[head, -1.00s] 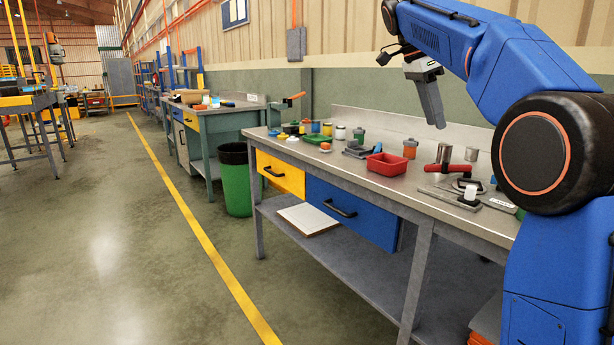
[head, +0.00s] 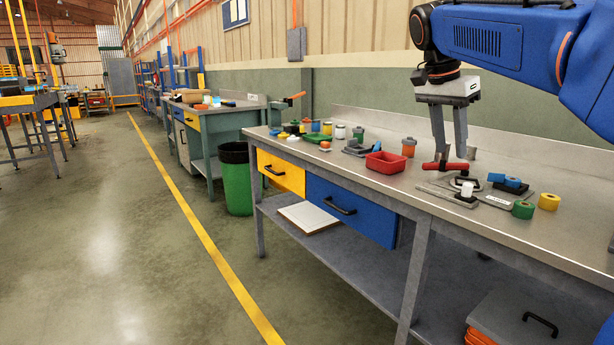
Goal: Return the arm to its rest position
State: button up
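My blue arm (head: 490,38) reaches in from the upper right, over the workbench. My gripper (head: 451,156) hangs from its end with the fingers pointing down. The two grey fingers are apart with a clear gap, and I see nothing held between them. In the picture the fingertips overlap a red-handled tool (head: 431,166); I cannot tell whether they touch it or are in front of it.
The metal workbench (head: 375,185) holds a red tray (head: 386,162), an orange jar (head: 408,147), a green roll (head: 523,209), a yellow roll (head: 548,201) and several small items. A green bin (head: 236,180) stands left of it. The floor (head: 120,250) at left is clear.

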jog(key=s+a+f+n+t+y, duration=0.1)
jog(key=s+f+n, duration=0.5)
jog(key=s+f, duration=0.8)
jog(key=s+a+f+n+t+y, duration=0.2)
jog(key=s+f+n, duration=0.4)
jog(key=s+f, duration=0.8)
notch_tip(320, 180, down, 4)
jog(key=shift+s+a+r+n+t, duration=0.15)
jog(key=shift+s+r+n+t, duration=0.05)
jog(key=shift+s+n+t, duration=0.15)
